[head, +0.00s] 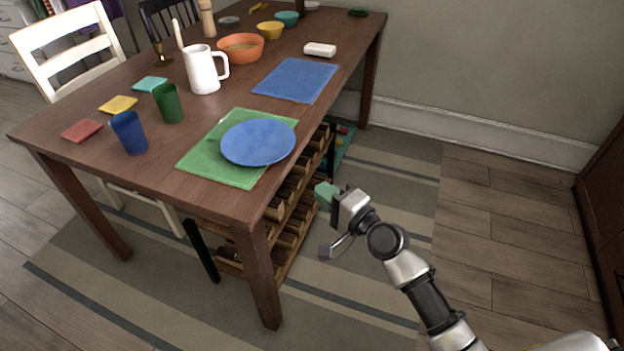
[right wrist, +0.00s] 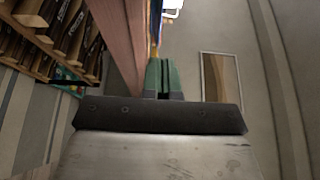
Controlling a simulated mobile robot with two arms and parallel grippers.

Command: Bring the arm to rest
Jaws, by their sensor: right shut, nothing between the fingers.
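My right gripper (head: 326,194) shows in the head view to the right of the table's near right edge, over the striped rug. Its green fingertips also show in the right wrist view (right wrist: 164,76), side by side and shut, with nothing between them. My right arm comes in from the lower right, and its gripper is apart from the tableware. The table's edge runs close to the left of the fingers in the right wrist view. My left gripper is not in view.
The wooden table (head: 75,165) holds a blue plate (head: 258,143) on a green mat (head: 195,162), a white pitcher (head: 203,70), cups and bowls. A wooden rack (head: 293,228) stands beneath it. A dark brown cabinet (head: 603,215) stands at the right edge. Floor between is clear.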

